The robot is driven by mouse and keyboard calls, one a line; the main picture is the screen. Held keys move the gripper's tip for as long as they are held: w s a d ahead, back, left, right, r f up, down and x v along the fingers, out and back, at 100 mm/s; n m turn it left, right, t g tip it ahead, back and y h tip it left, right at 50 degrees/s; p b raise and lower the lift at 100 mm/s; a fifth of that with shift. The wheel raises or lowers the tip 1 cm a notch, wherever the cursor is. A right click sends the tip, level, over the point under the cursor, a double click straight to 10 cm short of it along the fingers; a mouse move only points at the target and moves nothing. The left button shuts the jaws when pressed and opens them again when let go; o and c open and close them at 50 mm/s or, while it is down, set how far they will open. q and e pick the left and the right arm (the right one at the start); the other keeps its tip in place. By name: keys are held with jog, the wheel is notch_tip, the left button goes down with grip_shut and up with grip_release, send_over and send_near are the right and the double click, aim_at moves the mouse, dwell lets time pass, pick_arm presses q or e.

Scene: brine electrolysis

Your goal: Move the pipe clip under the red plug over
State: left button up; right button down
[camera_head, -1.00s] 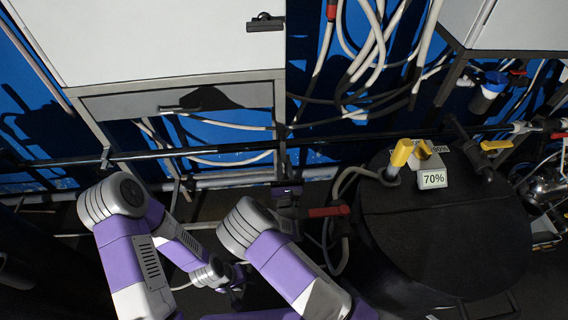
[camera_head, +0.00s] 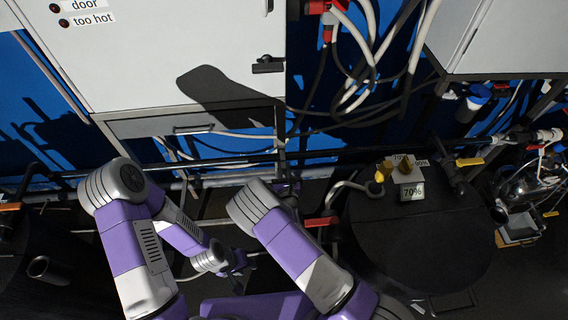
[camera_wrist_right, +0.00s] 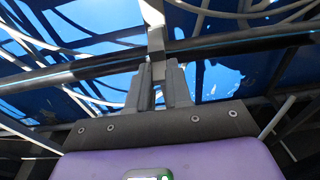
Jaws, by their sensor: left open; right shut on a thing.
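My right gripper (camera_wrist_right: 158,88) is shut on a narrow grey piece (camera_wrist_right: 156,40) at the dark horizontal pipe (camera_wrist_right: 100,65); I take this piece for the pipe clip, but cannot tell surely. In the head view my right gripper (camera_head: 288,188) is small and dark, just below the pipe (camera_head: 215,160). My left gripper (camera_head: 238,264) is open, low in the middle, with nothing clear between its fingers. A red plug (camera_head: 327,30) with hoses shows at the top, right of the cabinet and above the pipe.
A grey cabinet (camera_head: 190,50) stands above the pipe at the left. A black drum (camera_head: 420,245) with a 70% sign (camera_head: 412,192) stands at the right. A red-handled valve (camera_head: 320,222) is close to my right arm. Pale hoses hang against the blue wall.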

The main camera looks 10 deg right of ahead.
aim_at(284, 168)
jog(key=shift+w+r+g+p, duration=0.25)
jog(key=shift+g+p, duration=0.4)
jog(key=shift+p, duration=0.35)
jog(key=shift+w+r+g+p, duration=0.1)
jog(key=shift+r+g+p, duration=0.1)
jog(key=shift+g+p, duration=0.65)
jog(key=c, duration=1)
grip_release()
jog(key=shift+c, duration=0.2)
notch_tip(284, 168, up, 10)
jog(key=p, duration=0.1)
jog(key=shift+f, duration=0.1)
